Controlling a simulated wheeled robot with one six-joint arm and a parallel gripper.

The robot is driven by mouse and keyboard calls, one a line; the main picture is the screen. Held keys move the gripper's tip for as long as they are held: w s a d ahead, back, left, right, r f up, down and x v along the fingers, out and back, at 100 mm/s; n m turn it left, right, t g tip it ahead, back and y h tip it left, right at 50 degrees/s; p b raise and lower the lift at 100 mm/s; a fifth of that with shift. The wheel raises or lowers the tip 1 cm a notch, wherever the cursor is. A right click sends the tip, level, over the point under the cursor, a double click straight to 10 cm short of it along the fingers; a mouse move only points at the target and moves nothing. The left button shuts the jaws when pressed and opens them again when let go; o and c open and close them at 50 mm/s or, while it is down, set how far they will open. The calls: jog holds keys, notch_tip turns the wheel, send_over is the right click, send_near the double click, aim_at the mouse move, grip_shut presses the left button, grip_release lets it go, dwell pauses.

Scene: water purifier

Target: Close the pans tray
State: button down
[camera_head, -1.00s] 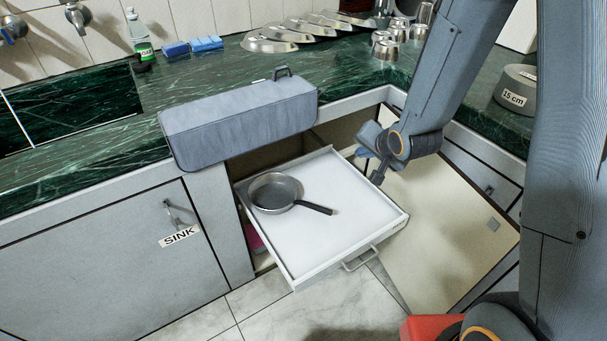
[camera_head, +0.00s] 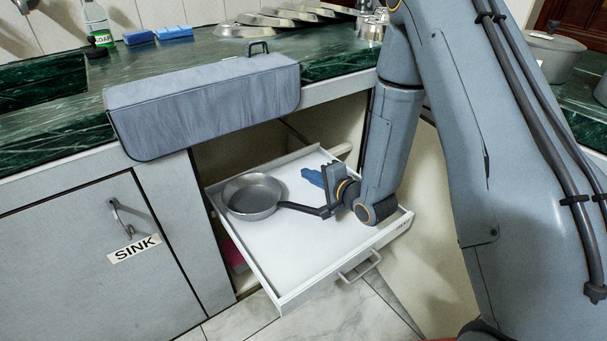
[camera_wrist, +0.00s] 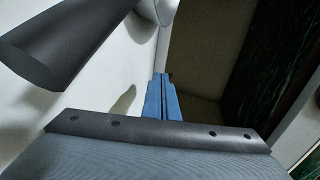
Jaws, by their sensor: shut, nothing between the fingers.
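The white pans tray (camera_head: 310,245) is pulled out of the cabinet under the counter, its front handle (camera_head: 360,267) facing forward. A grey pan (camera_head: 252,196) sits in it toward the left; its dark handle points right, close to my wrist. My gripper (camera_head: 308,175) is over the back right part of the tray, its blue fingers pointing left. In the wrist view the fingers (camera_wrist: 162,90) are together and empty. The pan handle (camera_wrist: 50,50) looms at the upper left there. I cannot tell whether my gripper touches the handle or the tray.
The closed sink door (camera_head: 90,250) is at left. Metal lids (camera_head: 265,22) and a soap bottle (camera_head: 97,22) stand at the back. A large pot (camera_head: 553,55) is at right.

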jog(key=b, duration=0.3)
send_near(281, 159)
jog(key=x, duration=0.4)
jog(key=shift+w+a+f, duration=0.1)
jog(key=shift+w+f, duration=0.15)
jog(key=shift+f, duration=0.15)
jog(key=shift+w+a, duration=0.35)
jog(key=shift+w, duration=0.3)
